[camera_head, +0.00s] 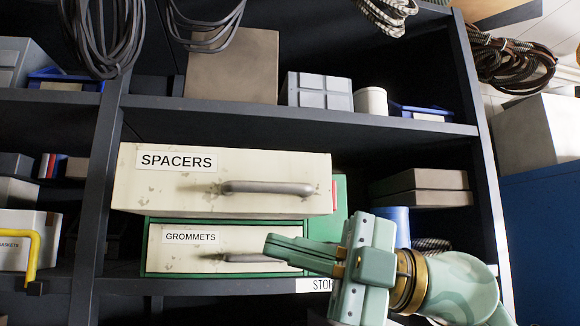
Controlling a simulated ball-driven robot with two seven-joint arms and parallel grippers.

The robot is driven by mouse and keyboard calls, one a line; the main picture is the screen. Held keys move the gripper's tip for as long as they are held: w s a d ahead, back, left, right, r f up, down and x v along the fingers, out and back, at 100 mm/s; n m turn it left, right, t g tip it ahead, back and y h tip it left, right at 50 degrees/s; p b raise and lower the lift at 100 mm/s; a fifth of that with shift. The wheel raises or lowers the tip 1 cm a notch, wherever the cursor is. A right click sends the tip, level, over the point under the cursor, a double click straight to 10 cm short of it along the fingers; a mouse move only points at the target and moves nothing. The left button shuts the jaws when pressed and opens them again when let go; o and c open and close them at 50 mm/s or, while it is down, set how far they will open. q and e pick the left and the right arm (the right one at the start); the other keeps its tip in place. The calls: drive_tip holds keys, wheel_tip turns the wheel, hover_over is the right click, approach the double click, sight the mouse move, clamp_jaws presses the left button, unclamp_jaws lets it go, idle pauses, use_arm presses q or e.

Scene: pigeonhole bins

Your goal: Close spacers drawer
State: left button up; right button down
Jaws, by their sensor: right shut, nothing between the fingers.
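The spacers drawer (150,186) is cream with a black-lettered label and a grey bar handle (268,188). It juts out from the green cabinet (340,197), above the grommets drawer (170,262), which sits back within its green frame. My right gripper (268,246) comes in from the lower right. Its fingers are shut and empty, pointing left, and they cover the right part of the grommets drawer front and its handle in the picture. The fingertips show below the spacers drawer; I cannot tell whether they touch anything. My left gripper is not in view.
The cabinet stands on a dark shelf, with a side post (482,170) to the right. Flat brown boxes (425,181) and a blue cylinder (399,222) sit right of it. Coiled cables (105,35) hang above. A yellow handle (32,258) shows at lower left.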

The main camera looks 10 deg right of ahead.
drive_tip(key=s+d+r+m+t+h, duration=0.7)
drive_tip(key=s+r+t+h, duration=0.25)
drive_tip(key=s, duration=0.25)
drive_tip(key=p, duration=0.5)
approach(263, 186)
drive_tip(key=shift+g, duration=0.35)
drive_tip(key=x, duration=0.5)
drive_tip(key=shift+a+r, duration=0.2)
drive_tip(key=shift+a, duration=0.15)
drive_tip(key=shift+w+d+f, duration=0.1)
drive_tip(key=shift+w+f, duration=0.05)
drive_tip(key=shift+w, duration=0.25)
drive_tip(key=shift+w, duration=0.1)
